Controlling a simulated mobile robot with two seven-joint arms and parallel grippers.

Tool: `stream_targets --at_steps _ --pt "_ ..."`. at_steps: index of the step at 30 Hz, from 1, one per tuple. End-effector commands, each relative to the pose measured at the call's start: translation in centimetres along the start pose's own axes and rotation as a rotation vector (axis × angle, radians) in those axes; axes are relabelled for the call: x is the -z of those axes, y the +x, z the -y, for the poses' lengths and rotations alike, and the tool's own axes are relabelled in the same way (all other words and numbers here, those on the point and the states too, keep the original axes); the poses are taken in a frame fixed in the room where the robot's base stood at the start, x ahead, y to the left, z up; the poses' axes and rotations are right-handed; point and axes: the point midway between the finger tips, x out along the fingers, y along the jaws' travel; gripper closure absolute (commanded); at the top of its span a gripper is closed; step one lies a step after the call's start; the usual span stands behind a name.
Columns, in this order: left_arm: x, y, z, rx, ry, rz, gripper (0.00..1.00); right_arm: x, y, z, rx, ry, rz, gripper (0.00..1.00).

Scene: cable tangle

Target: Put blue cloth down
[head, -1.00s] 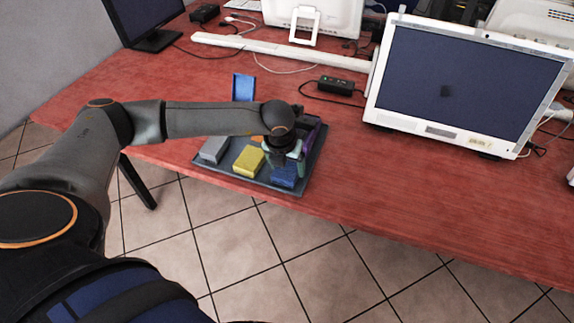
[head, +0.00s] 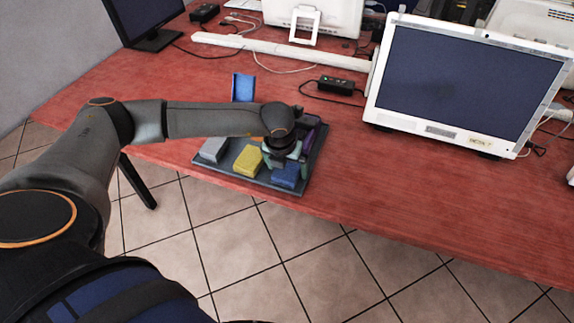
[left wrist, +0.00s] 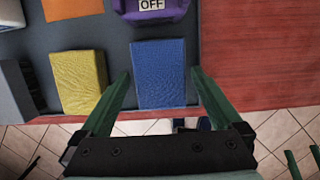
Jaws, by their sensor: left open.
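The blue cloth (head: 285,177) is a folded block lying in the near right corner of the dark tray (head: 236,178). In the left wrist view the blue cloth (left wrist: 158,72) lies between the two green fingers of my left gripper (left wrist: 161,80). The left gripper (head: 291,156) is open, with a finger on each side of the cloth and a visible gap on both sides. Two green finger-like parts, probably my right gripper (left wrist: 302,162), show at the lower right edge of the left wrist view, cut off.
A yellow block (head: 248,160), a grey block (head: 213,150), an orange piece (left wrist: 72,8) and a purple item marked OFF (left wrist: 152,10) share the tray. A blue upright holder (head: 243,87) stands behind it. A white monitor (head: 465,85) stands right; the table's front right is clear.

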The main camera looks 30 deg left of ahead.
Motion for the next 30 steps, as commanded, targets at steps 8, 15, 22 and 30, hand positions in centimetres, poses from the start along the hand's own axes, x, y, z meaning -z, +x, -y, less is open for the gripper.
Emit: stream_targets --at_steps 8,15,22,30 --pt "-0.8 -6.1 0.1 0.003 0.0 0.005 0.0 -0.2 0.2 0.0 0.0 0.0 -0.001 0.0" --pt "-0.8 -10.7 0.1 0.002 0.0 0.004 0.0 -0.1 0.2 0.0 0.001 0.0 0.0 0.0" --pt "-0.8 -12.3 0.1 0.001 0.0 0.002 0.0 -0.1 0.2 0.0 0.001 0.0 0.0 0.0" --pt "-0.8 -12.4 0.1 0.001 0.0 0.001 0.0 -0.1 0.2 0.0 0.001 0.0 -0.001 0.0"
